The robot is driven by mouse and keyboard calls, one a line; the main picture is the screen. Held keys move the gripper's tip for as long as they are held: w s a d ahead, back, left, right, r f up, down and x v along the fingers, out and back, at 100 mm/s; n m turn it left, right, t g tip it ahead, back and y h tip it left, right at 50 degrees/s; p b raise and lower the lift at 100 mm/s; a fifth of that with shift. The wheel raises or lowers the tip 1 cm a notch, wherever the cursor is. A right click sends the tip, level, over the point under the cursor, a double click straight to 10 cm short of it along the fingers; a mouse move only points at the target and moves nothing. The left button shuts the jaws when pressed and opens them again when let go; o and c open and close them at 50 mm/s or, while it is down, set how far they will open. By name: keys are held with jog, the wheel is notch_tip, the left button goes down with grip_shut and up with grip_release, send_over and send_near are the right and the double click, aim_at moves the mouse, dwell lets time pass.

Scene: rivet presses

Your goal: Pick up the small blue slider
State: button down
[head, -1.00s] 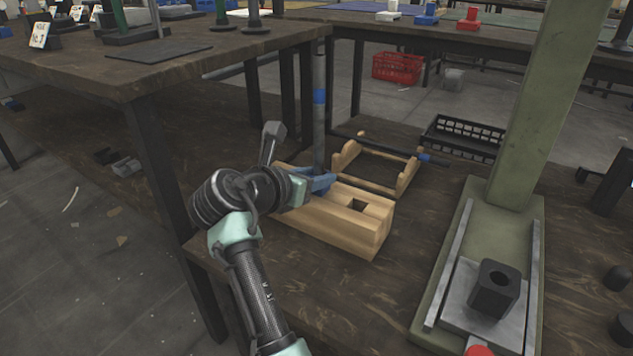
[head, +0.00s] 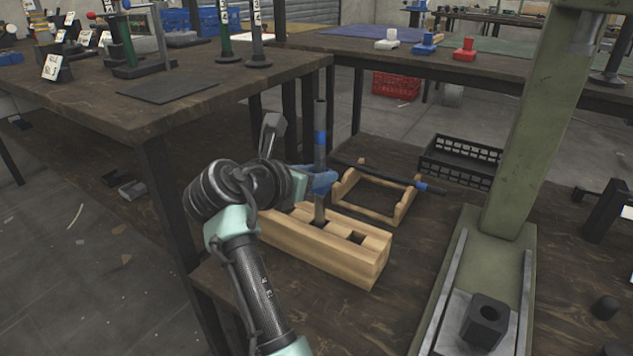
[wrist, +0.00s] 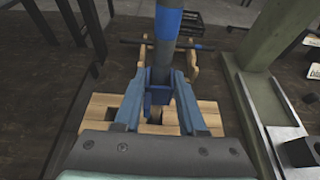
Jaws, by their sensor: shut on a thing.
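The small blue slider (wrist: 160,82) sits between my fingertips, at a grey rod with blue tape. My gripper (head: 322,181) is shut on it partway up the rod; it also shows in the wrist view (wrist: 162,86). The fingers hide much of the slider, and I cannot tell how closely it surrounds the rod. The rod (head: 320,155) stands upright, its foot in a hole of the wooden block (head: 325,247). The fingers are above the block, below the rod's blue tape band.
A wooden frame (head: 346,187) with a dark rod across it lies behind the block. A black crate (head: 460,160) is at the back. A green press (head: 515,150) stands on the right. A higher table (head: 190,120) is close on the left.

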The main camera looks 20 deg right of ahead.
notch_tip(320, 180, up, 20)
jog(key=p, duration=0.9)
jog(key=shift+p, duration=0.4)
